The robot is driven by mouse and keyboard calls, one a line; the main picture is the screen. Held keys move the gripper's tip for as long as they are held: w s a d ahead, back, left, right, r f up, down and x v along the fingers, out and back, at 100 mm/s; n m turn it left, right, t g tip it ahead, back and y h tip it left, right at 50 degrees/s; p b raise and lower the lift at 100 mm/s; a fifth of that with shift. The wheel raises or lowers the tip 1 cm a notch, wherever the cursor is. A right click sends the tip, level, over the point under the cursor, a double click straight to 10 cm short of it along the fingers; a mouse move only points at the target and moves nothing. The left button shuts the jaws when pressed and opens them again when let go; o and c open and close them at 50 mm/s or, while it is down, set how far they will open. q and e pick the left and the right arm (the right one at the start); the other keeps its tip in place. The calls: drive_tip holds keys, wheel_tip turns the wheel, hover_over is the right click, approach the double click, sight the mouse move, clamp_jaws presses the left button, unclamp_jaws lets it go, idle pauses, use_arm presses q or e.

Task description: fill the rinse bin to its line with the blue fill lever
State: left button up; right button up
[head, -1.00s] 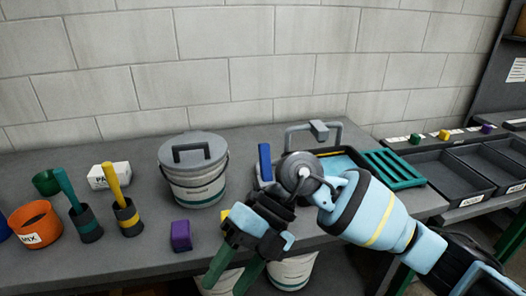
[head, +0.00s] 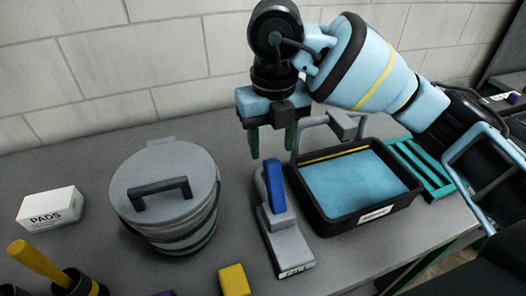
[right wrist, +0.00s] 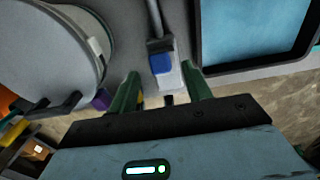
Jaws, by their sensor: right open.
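The rinse bin (head: 345,222) is a black tub of blue water (head: 355,185). A yellow line (head: 335,154) shows on its far inner wall, just above the water. The blue fill lever (head: 274,187) stands upright on a grey base (head: 287,245) left of the bin. My right gripper (head: 272,148) is open and empty, green fingers down, above and behind the lever in the head view. In the right wrist view the lever's blue end (right wrist: 160,64) shows between and beyond the fingertips (right wrist: 161,76), not touching them. My left gripper is out of view.
A grey spout (head: 345,125) stands behind the bin, close to my right gripper. A lidded bucket (head: 165,200) is left of the lever. A yellow block (head: 234,280) sits in front, a teal rack (head: 425,170) right of the bin. A pads box (head: 50,209) is far left.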

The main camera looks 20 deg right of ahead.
sight(272, 172)
drive_tip(key=shift+s+r, duration=0.15)
drive_tip(key=shift+s, duration=0.35)
drive_tip(key=shift+f, duration=0.55)
wheel_tip(272, 172, down, 7)
drive_tip(key=shift+r, duration=0.15)
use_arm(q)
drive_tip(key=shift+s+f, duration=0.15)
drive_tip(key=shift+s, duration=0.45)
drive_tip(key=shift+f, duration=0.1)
use_arm(e)
drive_tip(key=shift+w, duration=0.2)
clamp_jaws()
